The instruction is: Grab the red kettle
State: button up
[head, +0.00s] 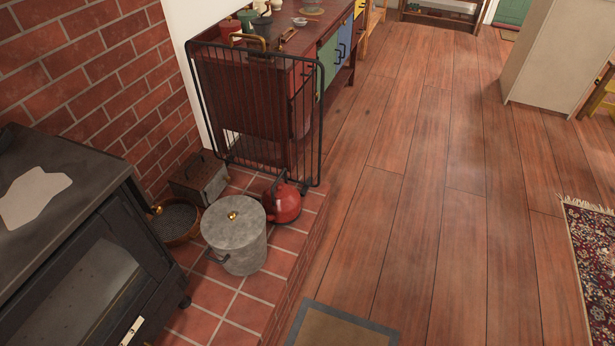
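The red kettle (283,202) stands on the red-tiled hearth, near its right edge. It is round, with a dark handle on top. A grey metal bucket (224,251) with a lid and a brass knob stands close in front of it, to its left. The black wire fire guard (262,110) rises just behind the kettle. My gripper is not in view.
A black stove (70,240) fills the lower left. A metal box (199,178) and a brass pan (176,220) sit between the stove and the bucket. A patterned rug (593,255) lies far right.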

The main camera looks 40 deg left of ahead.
aim_at(282, 202)
jog(key=i, duration=0.95)
jog(key=u, duration=3.6)
